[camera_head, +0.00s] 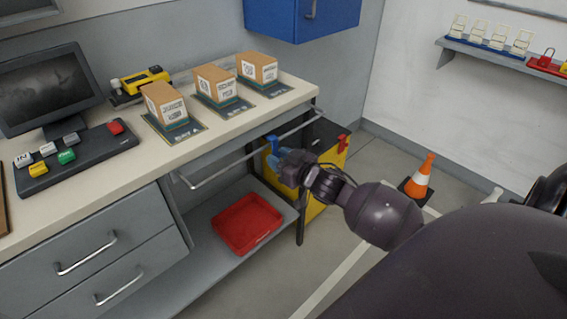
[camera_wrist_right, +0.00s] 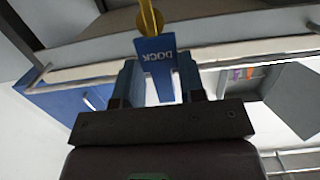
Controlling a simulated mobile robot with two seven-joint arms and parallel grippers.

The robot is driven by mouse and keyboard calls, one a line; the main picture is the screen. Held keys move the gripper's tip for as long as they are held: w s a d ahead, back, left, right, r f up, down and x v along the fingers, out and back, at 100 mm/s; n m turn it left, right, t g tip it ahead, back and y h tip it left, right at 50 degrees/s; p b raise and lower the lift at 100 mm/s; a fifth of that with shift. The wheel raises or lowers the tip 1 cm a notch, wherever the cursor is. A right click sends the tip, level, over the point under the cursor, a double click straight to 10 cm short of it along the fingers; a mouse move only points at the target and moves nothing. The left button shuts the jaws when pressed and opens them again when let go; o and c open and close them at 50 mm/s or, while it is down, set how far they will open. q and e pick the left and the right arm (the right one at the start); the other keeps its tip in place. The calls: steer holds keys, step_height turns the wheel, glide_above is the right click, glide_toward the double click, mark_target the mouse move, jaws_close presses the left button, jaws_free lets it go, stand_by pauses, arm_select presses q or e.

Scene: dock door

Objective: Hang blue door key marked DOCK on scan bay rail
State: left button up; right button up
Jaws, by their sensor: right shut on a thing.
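The blue door key (camera_wrist_right: 155,65) is held in my right gripper (camera_wrist_right: 162,85), its DOCK lettering facing the camera and appearing upside down in the right wrist view. A yellow round part (camera_wrist_right: 150,18) is at its top end. In the head view my right gripper (camera_head: 283,160) is shut on the blue key (camera_head: 272,144), just below and in front of the rail. The scan bay rail (camera_head: 235,159) is a metal bar along the bench front; it also shows behind the key in the wrist view (camera_wrist_right: 240,57). I cannot tell whether the key touches it. My left gripper is not in view.
The bench top (camera_head: 225,118) holds several boxes on mats, a yellow scanner (camera_head: 145,80) and a monitor. A red tray (camera_head: 247,223) lies on the lower shelf. A yellow bin (camera_head: 312,205) stands beside my gripper. An orange cone (camera_head: 420,180) is to the right.

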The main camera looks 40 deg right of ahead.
steer(key=shift+w+f+b, duration=0.5)
steer(key=shift+w+f, duration=0.2)
steer(key=shift+f, duration=0.2)
steer(key=o, duration=1.1)
steer(key=s, duration=0.3)
steer(key=s+r+p, duration=0.1)
steer(key=s, duration=0.6)
steer(key=shift+s+d+r, duration=0.15)
steer(key=shift+s+d, duration=0.25)
